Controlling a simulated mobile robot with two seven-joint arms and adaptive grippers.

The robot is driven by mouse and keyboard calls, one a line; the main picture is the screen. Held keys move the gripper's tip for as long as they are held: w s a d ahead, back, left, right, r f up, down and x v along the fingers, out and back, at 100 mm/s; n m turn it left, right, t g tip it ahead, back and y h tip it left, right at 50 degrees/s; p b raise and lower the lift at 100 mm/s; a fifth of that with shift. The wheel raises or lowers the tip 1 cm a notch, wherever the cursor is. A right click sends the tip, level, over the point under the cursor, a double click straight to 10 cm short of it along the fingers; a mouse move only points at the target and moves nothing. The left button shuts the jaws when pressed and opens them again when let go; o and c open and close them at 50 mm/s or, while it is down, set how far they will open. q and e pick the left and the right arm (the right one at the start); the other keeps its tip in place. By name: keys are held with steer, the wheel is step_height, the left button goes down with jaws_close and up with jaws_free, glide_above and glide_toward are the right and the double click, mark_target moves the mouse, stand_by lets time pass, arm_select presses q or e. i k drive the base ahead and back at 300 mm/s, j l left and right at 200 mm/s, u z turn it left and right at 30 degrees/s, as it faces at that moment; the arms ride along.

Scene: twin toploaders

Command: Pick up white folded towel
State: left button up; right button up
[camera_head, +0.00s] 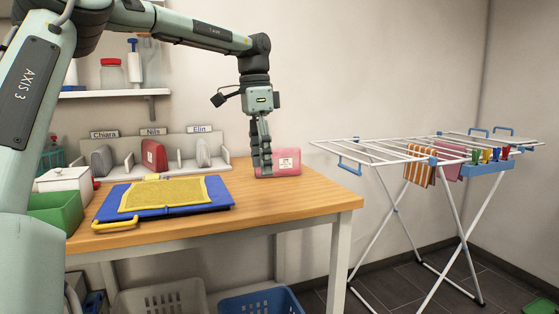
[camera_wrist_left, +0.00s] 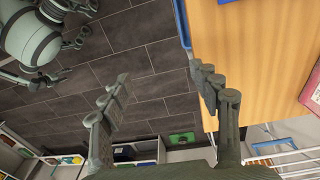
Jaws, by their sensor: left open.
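I cannot make out a white folded towel in either view. A yellow towel (camera_head: 165,194) lies flat on a blue board (camera_head: 110,212) on the wooden table. My left gripper (camera_head: 262,165) is open and empty, pointing down by the table's back edge, just left of a pink pack with a white label (camera_head: 285,160). In the left wrist view its fingers (camera_wrist_left: 160,82) are apart, with dark floor tiles between them and the table to the right. Grey-green arm parts (camera_wrist_left: 35,45), likely my right arm, show at the upper left; the jaw state there is unclear.
A name-labelled divider (camera_head: 213,150) holds grey and red bundles behind the board. A green bin (camera_head: 57,212) and white box (camera_head: 68,180) stand at left. A drying rack (camera_head: 400,150) with striped and pink cloths stands right. Baskets (camera_head: 262,303) sit below the table.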

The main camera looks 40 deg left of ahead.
mark_target(288, 162)
steer(key=i+j, duration=0.5)
steer(key=j, duration=0.15)
steer(key=i+j, duration=0.55)
steer(key=j, duration=0.1)
